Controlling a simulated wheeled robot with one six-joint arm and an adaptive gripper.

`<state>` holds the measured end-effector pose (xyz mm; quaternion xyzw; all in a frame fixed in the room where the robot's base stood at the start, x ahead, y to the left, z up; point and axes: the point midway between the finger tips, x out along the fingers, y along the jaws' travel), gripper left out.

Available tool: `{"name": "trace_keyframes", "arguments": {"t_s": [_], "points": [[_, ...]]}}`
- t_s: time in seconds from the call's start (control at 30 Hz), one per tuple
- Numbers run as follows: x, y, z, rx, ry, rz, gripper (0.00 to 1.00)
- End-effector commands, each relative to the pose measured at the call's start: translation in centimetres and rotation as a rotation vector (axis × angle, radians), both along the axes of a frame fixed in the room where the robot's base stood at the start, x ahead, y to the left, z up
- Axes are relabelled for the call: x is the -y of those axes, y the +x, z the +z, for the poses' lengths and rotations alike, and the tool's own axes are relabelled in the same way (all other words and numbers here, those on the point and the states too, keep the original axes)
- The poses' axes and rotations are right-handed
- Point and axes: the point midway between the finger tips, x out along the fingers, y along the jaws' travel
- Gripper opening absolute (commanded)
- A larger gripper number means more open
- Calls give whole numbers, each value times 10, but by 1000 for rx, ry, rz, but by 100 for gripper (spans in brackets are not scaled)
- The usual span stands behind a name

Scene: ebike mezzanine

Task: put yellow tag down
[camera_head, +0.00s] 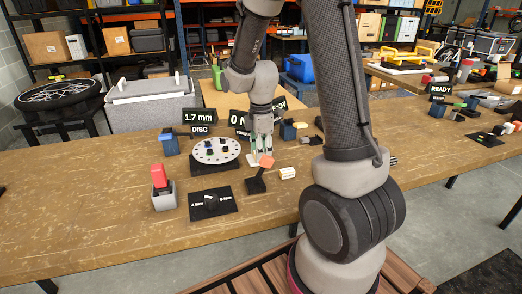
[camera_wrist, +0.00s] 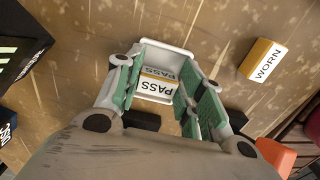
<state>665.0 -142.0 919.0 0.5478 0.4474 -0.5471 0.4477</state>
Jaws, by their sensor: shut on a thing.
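My gripper (camera_head: 261,156) points down over the bench, behind the small black stand with an orange-red top. In the wrist view its green-padded fingers (camera_wrist: 160,88) are shut on a small tag (camera_wrist: 155,88) with a white face reading PASS and a yellow edge. A white-rimmed holder (camera_wrist: 166,44) shows just beyond the tag, with a second, greyer PASS marking. I cannot tell whether the tag touches it. In the head view the fingers mostly hide the tag.
A WORN block (camera_wrist: 264,60) lies to the right in the wrist view. The front left bench is clear.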

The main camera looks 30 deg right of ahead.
Motion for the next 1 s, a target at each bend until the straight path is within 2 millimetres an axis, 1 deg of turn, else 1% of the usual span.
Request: {"name": "trace_keyframes", "arguments": {"t_s": [0.17,0.2,0.27,0.3,0.33,0.67,0.77,0.87,0.97,1.0], "points": [[0,-1,-7,-3,1,0,19],[0,-1,-8,-3,1,0,40],[0,-1,-8,-4,1,-1,51],[0,-2,-8,-5,1,-1,58],[0,-2,-8,-6,0,-1,60],[0,-1,-7,-4,1,-1,60],[0,-1,-4,-1,0,-1,60],[0,0,7,1,0,0,60],[0,1,26,5,0,0,60],[0,1,36,5,0,0,60]]}}
